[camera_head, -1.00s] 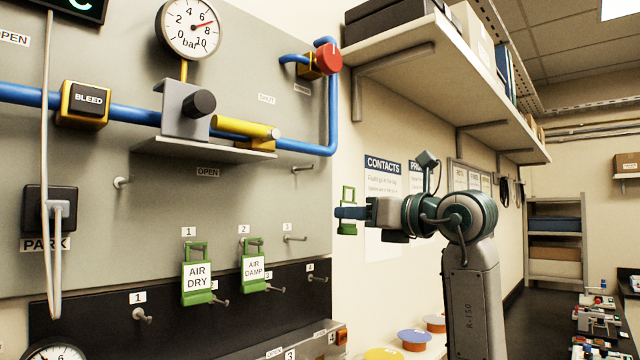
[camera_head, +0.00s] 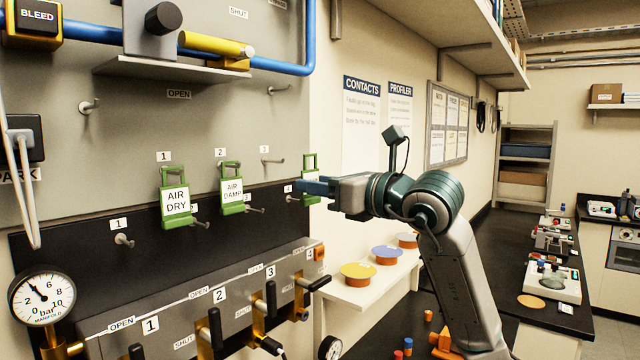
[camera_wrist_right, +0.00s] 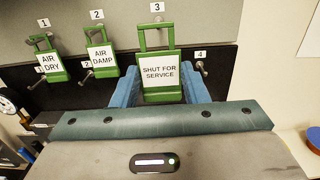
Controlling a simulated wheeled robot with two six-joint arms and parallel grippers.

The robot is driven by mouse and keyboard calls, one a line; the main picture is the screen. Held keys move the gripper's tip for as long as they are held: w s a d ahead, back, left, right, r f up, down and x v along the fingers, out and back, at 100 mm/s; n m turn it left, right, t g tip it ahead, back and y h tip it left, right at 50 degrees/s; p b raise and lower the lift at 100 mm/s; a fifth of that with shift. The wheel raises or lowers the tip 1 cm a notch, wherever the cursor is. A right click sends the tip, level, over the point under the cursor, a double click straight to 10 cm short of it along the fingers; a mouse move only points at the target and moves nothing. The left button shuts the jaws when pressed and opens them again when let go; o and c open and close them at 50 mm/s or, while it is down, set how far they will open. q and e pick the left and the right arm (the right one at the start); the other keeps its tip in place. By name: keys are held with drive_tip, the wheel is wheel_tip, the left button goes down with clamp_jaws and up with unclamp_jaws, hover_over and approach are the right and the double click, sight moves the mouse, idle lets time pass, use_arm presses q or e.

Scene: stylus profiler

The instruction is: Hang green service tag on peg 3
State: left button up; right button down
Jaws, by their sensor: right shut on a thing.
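The green service tag (camera_wrist_right: 161,75), a frame with a white plate reading "SHUT FOR SERVICE", is upright between the blue fingers of my right gripper (camera_wrist_right: 160,98), which is shut on it. In the head view the tag (camera_head: 310,170) is edge-on, partly covered by the right gripper (camera_head: 304,187). It is right of upper peg 3 (camera_head: 274,161) and apart from it. The wrist view shows label 3 (camera_wrist_right: 157,7) above the tag's loop. Green tags "AIR DRY" (camera_head: 176,199) and "AIR DAMP" (camera_head: 232,190) hang under labels 1 and 2. My left gripper is not in view.
A lower row of pegs, including lower peg 1 (camera_head: 123,240), is on the black strip. A valve manifold (camera_head: 200,295) juts out below it. A shelf with colored discs (camera_head: 358,271) is below my right arm. Blue pipe (camera_head: 290,68) runs above the pegs.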

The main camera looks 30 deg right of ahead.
drive_tip(key=p+x, duration=0.2)
drive_tip(key=shift+w+a+r, duration=0.1)
drive_tip(key=shift+w, duration=0.3)
drive_tip(key=shift+p+x, duration=0.55)
drive_tip(key=shift+x, duration=0.5)
drive_tip(key=shift+w, duration=0.15)
drive_tip(key=shift+p+x, duration=0.7)
drive_tip(key=shift+x, duration=1.2)
drive_tip(key=shift+a, duration=0.1)
